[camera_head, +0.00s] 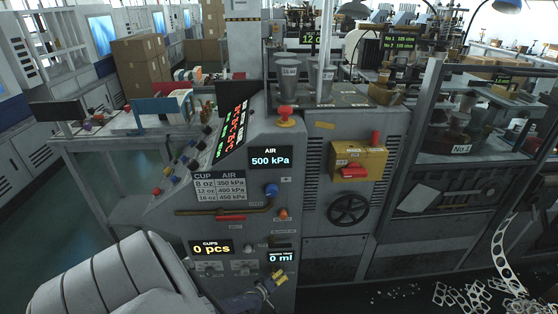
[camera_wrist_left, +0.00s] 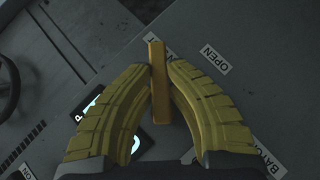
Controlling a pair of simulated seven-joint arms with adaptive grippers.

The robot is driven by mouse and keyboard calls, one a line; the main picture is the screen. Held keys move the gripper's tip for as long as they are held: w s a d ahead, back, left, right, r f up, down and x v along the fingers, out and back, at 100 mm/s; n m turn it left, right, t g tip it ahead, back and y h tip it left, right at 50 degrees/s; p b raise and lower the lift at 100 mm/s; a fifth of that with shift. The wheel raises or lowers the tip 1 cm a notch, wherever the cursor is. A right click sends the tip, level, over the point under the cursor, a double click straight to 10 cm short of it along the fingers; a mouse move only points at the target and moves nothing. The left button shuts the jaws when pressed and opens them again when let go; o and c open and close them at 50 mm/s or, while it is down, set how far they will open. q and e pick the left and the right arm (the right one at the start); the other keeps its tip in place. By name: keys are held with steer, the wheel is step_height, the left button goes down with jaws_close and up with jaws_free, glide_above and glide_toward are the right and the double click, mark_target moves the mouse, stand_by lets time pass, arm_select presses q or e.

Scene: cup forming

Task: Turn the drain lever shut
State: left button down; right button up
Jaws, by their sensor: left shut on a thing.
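The drain lever (camera_wrist_left: 157,60) is a slim yellow-orange bar between my left fingertips in the left wrist view. It runs nearly straight up and down that picture, and an OPEN label (camera_wrist_left: 209,59) lies to the right of its upper part. My left gripper (camera_wrist_left: 161,83) is shut on the lever, with one ribbed yellow finger on each side. In the head view my left gripper (camera_head: 272,283) is low on the machine's front, below the "0 ml" display (camera_head: 281,257). The lever is hard to tell from the fingers there. My right gripper is not in view.
The grey machine panel carries an air display (camera_head: 270,159), a copper-coloured pipe (camera_head: 240,211), a blue knob (camera_head: 271,190) and a black handwheel (camera_head: 348,209). Metal scrap strips (camera_head: 460,298) lie on the floor at the right. In the wrist view my fingers partly cover a lit display (camera_wrist_left: 95,108).

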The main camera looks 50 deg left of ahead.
arm_select(q)
steer(key=shift+w+d+r+n+t, duration=0.15)
steer(key=shift+n+t, duration=0.15)
steer(key=shift+t, duration=0.2)
steer(key=shift+w+r, duration=0.1)
steer(key=c, duration=1.3)
jaws_free()
steer(key=shift+s, duration=0.2)
steer(key=shift+s+d, duration=0.1)
steer(key=shift+s, duration=0.55)
steer(key=shift+r+v, duration=0.2)
steer(key=shift+v, duration=5)
